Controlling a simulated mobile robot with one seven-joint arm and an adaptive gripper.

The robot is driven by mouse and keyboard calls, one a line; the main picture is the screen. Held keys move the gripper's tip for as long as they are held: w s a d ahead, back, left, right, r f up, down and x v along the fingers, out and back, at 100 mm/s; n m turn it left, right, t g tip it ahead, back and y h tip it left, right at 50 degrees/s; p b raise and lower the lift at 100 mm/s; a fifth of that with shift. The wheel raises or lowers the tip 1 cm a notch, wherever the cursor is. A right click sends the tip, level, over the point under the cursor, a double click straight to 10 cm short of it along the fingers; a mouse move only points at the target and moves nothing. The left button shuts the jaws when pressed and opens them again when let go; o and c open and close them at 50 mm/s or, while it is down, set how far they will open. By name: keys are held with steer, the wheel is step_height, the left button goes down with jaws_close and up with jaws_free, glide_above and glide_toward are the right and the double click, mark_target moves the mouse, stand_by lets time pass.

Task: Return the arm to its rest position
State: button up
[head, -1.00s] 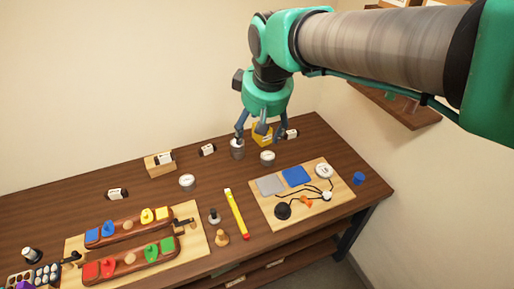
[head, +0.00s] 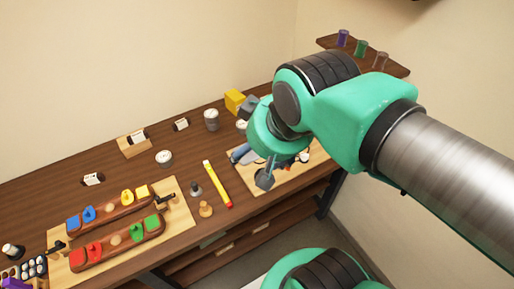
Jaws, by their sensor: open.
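My arm reaches in from the right in the head view. My gripper (head: 252,167) is open and hangs over the left part of the right-hand wooden board (head: 273,186). I see nothing between its fingers. The gripper and wrist hide most of that board and what lies on it. The gripper's height above the board is hard to tell.
A yellow-and-red stick (head: 217,184) lies left of the gripper. Two small pegs (head: 206,209) stand beside it. A left board (head: 181,211) holds two saddle-like bars with coloured pieces. A yellow block (head: 234,101) and a grey canister (head: 211,119) stand behind. A wall shelf (head: 330,42) with cups is at upper right.

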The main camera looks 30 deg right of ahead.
step_height(320, 180, down, 2)
steer(key=shift+f+b, duration=0.2)
steer(key=shift+b, duration=1)
